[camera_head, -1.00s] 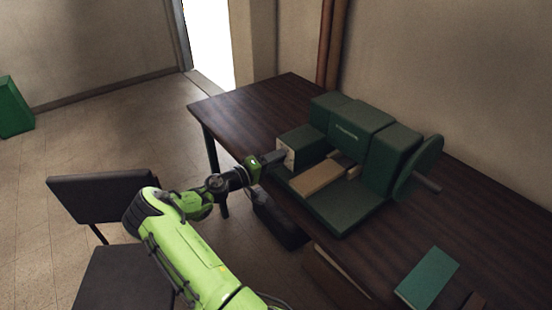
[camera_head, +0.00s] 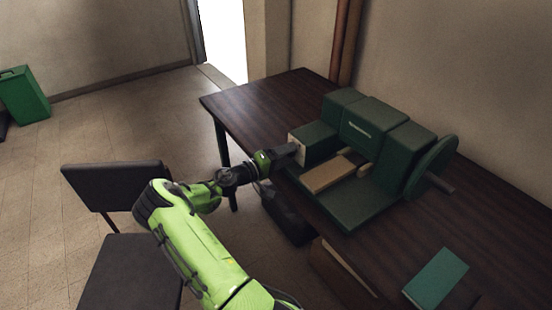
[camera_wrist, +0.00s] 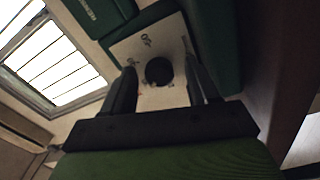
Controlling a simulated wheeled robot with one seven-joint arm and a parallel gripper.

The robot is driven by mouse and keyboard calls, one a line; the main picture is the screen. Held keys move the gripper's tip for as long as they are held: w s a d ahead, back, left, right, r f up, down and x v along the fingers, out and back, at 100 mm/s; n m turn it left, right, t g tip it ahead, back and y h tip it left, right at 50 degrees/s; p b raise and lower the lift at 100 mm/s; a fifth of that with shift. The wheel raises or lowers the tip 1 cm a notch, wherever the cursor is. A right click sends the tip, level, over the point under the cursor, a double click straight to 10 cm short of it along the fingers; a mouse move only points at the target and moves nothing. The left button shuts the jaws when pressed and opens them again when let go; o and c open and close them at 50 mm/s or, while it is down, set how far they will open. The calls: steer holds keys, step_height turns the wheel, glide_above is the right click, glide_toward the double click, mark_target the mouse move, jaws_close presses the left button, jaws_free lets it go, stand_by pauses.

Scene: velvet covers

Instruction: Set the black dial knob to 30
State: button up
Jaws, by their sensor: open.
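A small round black dial knob (camera_wrist: 159,71) sits on a pale plate (camera_wrist: 150,42) with printed numbers in the wrist view. The numbers are too small and tilted to read surely, and no pointer mark on the knob is clear. The plate is on the end face of a green machine (camera_head: 372,122) on the table. My gripper (camera_wrist: 161,68) is open, with one finger on each side of the knob and a gap visible at both sides. In the head view my gripper (camera_head: 288,153) is close in front of the plate and hides the knob.
The machine stands on a dark wooden table (camera_head: 262,100) against the wall, with a green disc (camera_head: 432,165) at its right. A green book (camera_head: 436,278) lies nearer the front right. Dark chairs (camera_head: 118,185) stand left of my arm. A green bin (camera_head: 24,96) is at far left.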

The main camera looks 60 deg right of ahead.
steer(key=v, duration=1.5)
steer(key=shift+a+p, duration=0.2)
steer(key=shift+p, duration=0.15)
steer(key=shift+w, duration=0.1)
